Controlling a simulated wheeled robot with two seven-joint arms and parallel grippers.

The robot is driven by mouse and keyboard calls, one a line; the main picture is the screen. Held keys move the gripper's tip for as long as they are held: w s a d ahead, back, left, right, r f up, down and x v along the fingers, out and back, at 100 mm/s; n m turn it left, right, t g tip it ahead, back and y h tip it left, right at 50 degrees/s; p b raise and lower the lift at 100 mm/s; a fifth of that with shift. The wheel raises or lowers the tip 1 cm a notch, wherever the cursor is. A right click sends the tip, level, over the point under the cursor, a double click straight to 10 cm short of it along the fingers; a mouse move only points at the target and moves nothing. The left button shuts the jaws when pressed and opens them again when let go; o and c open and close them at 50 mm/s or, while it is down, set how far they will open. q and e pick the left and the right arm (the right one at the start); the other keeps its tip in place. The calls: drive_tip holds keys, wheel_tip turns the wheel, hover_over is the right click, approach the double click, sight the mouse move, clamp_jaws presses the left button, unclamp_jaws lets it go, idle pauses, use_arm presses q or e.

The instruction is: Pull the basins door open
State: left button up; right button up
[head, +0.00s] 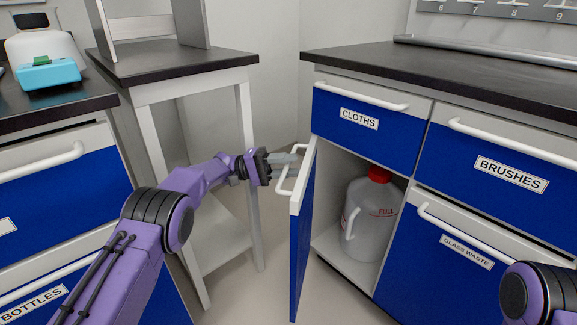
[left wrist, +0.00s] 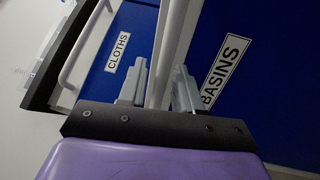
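The basins door (head: 302,245) is the blue cabinet door under the drawer labelled CLOTHS. It stands swung well open, seen nearly edge-on in the head view. Its white bar handle (head: 283,178) is on the outer face, near the top. My left gripper (head: 292,157) is at this handle. In the left wrist view the handle (left wrist: 172,40) runs between the two fingers (left wrist: 158,88), which are close on both sides of it. The BASINS label (left wrist: 226,68) shows beside the right finger. My right gripper is out of view; only part of my right arm shows at lower right.
Inside the open cabinet stands a white jug (head: 370,215) with a red cap. The CLOTHS drawer (head: 365,125), the BRUSHES drawer (head: 500,165) and the glass waste door (head: 440,265) are shut. A small black-topped table (head: 180,65) stands behind my left arm.

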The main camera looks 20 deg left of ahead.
use_arm(q)
drive_tip(key=a+f, duration=0.1)
drive_tip(key=a, duration=0.6)
drive_tip(key=shift+f, duration=0.2)
drive_tip(key=shift+s+a, duration=0.1)
